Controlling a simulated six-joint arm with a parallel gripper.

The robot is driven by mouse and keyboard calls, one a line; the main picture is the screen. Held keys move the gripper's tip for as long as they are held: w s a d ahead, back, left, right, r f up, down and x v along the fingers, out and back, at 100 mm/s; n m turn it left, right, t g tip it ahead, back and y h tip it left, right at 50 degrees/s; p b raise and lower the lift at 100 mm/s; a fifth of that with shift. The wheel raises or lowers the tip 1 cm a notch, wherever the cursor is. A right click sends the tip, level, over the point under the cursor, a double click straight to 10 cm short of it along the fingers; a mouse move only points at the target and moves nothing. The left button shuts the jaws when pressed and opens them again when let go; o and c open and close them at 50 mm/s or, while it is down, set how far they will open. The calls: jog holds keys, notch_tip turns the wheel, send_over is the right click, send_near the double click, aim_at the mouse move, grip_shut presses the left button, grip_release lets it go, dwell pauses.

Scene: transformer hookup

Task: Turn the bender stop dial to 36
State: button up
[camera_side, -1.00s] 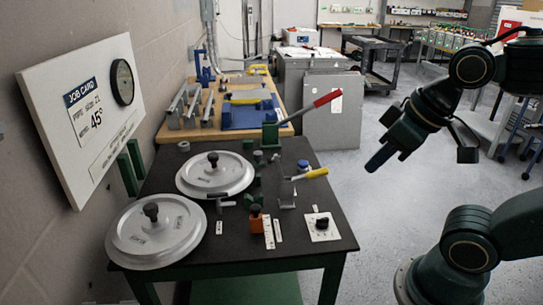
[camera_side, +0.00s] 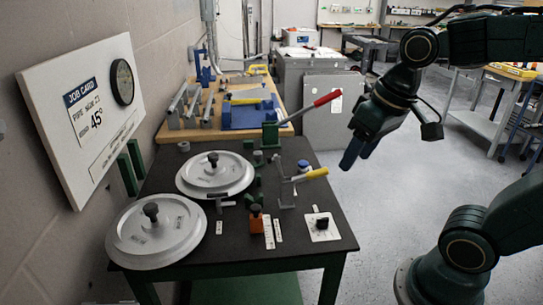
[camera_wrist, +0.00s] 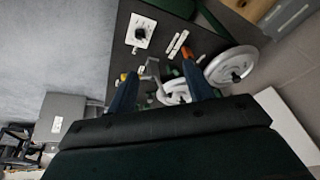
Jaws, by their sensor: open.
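The stop dial is a black knob on a white square plate (camera_side: 321,226) at the front right corner of the dark table. It also shows in the wrist view (camera_wrist: 141,33), near the top. Its markings are too small to read. My gripper (camera_side: 351,164) is in the air to the right of the table, above and behind the dial and apart from it. In the wrist view its two blue fingers (camera_wrist: 163,90) are spread with nothing gripped between them. The bender, with its yellow-tipped handle (camera_side: 314,173), stands on the table behind the dial.
Two round grey formers (camera_side: 157,232) lie on the table's left side. An orange block (camera_side: 256,220) and white scale strips (camera_side: 273,232) lie left of the dial. A red-handled lever (camera_side: 326,98) rises behind. A job card (camera_side: 88,108) reads 45°.

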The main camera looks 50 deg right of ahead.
jog(key=w+d+f+m+g+y, duration=0.1)
jog(key=w+d+f+m+g, duration=0.3)
jog(key=w, duration=0.4)
jog(key=m+g+y, duration=0.2)
jog(key=m+g, duration=0.1)
send_over(323, 222)
jog(key=w+d, duration=0.4)
notch_tip(323, 222, down, 7)
jog(key=shift+w+d+f, duration=0.25)
jog(key=shift+d+f, duration=0.05)
jog(key=shift+f, duration=0.15)
jog(key=shift+f, duration=0.1)
jog(key=x, duration=1.3)
jog(key=shift+a+f, duration=0.15)
jog(key=shift+f, duration=0.15)
jog(key=c, duration=1)
